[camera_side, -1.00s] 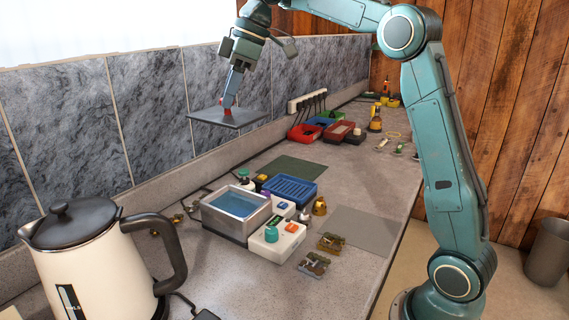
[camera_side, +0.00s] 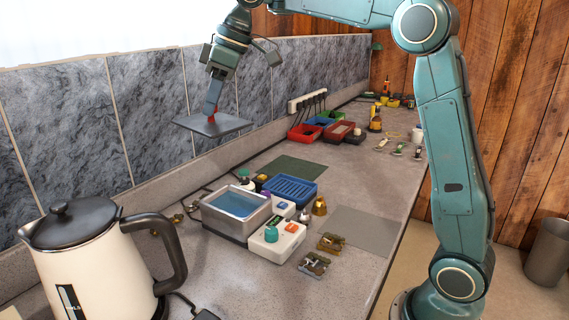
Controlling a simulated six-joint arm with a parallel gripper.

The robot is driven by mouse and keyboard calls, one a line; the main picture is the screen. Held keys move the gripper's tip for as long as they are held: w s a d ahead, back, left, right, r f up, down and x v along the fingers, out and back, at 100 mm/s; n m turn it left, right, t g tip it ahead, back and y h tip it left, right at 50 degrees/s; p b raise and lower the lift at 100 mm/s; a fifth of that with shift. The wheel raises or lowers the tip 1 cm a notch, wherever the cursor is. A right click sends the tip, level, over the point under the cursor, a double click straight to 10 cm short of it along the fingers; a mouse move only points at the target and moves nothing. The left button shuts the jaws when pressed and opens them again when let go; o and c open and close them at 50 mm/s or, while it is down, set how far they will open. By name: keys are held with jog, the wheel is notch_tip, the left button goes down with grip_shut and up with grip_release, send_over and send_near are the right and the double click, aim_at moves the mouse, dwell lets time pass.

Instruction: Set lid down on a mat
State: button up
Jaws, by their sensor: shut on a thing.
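The lid (camera_side: 230,125) is a flat, dark grey square plate with a red knob. My gripper (camera_side: 213,106) is shut on the knob and holds the lid in the air, near the tiled wall and above the counter. The lid looks slightly tilted in this view. A dark green mat (camera_side: 294,168) lies flat on the counter behind the metal bath, below and to the right of the lid. A grey mat (camera_side: 363,231) lies at the counter's right side.
An open metal bath (camera_side: 225,231) with blue liquid stands mid-counter, beside a blue tray (camera_side: 290,188) and a white box (camera_side: 277,244). Small brown metal parts (camera_side: 314,264) lie in front. A kettle (camera_side: 85,260) fills the near left. Coloured bins (camera_side: 305,132) stand farther back.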

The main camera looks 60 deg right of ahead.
jog(key=shift+w+a+f+m+h, duration=0.1)
jog(key=shift+a+f+m+h, duration=0.2)
jog(key=shift+a+f+m, duration=0.4)
notch_tip(320, 180, down, 2)
jog(key=shift+d+f+m+h, duration=0.1)
jog(key=shift+m+h, duration=0.2)
jog(key=shift+m, duration=0.4)
jog(key=s+d+f+m+g+h, duration=0.1)
jog(key=s+d+f+m+h, duration=0.4)
jog(key=s+d+f+m, duration=0.75)
jog(key=s+d+f+m+g+y, duration=0.1)
jog(key=s+d+m+g, duration=0.35)
jog(key=m, duration=0.75)
jog(key=s+d+f+m+g+y, duration=0.15)
jog(key=s+d+m, duration=0.35)
jog(key=s+m, duration=0.6)
jog(key=shift+g+h, duration=0.35)
jog(key=shift+g, duration=0.05)
jog(key=shift+w+f, duration=0.25)
jog(key=shift+f, duration=0.95)
jog(key=shift+w+f, duration=0.2)
jog(key=shift+f, duration=0.95)
jog(key=shift+w+f, duration=0.25)
jog(key=shift+f, duration=0.95)
jog(key=shift+f, duration=0.15)
